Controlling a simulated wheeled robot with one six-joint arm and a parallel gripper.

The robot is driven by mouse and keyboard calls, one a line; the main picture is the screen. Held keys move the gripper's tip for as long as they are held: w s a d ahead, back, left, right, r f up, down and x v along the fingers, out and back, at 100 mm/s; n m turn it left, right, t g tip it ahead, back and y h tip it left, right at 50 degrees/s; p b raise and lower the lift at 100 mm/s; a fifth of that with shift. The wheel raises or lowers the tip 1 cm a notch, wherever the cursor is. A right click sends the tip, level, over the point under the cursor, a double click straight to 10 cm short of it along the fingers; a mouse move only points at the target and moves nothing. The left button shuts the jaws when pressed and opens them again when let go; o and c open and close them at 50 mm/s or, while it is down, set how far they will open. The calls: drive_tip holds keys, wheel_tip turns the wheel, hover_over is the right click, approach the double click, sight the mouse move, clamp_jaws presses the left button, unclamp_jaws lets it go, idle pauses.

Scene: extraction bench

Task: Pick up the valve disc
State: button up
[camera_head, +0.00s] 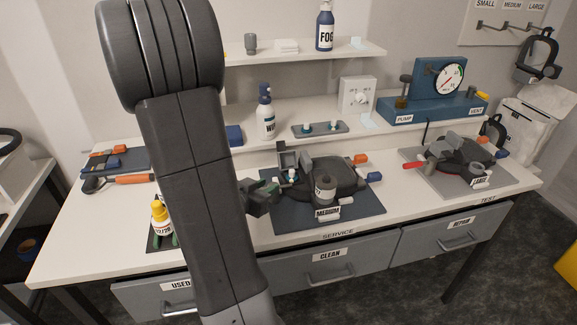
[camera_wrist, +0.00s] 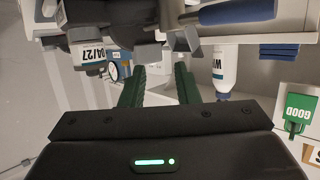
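My gripper (camera_head: 264,197) is just left of the black mask (camera_head: 345,177) on the dark blue service mat (camera_head: 285,212). In the wrist view its two green-ridged fingers (camera_wrist: 158,88) are apart, with nothing visible between them. Two similar small pieces (camera_head: 321,126) are on a grey tray (camera_head: 342,131) behind. My arm hides part of the bench.
A second mask (camera_head: 462,155) lies on a grey mat (camera_head: 425,178) at right. A white spray bottle (camera_head: 266,117) and a blue pump unit (camera_head: 437,108) stand behind. A yellow-capped bottle (camera_head: 158,219) stands at left. A GOOD card (camera_wrist: 300,113) shows in the wrist view.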

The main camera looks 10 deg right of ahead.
approach(290, 172)
drive_tip(key=x, duration=0.3)
drive_tip(key=shift+w+d, duration=0.1)
drive_tip(key=shift+d, duration=0.4)
drive_tip(key=shift+p+x, duration=0.85)
drive_tip(key=shift+x, duration=1.95)
drive_tip(key=shift+w+a, duration=0.15)
clamp_jaws()
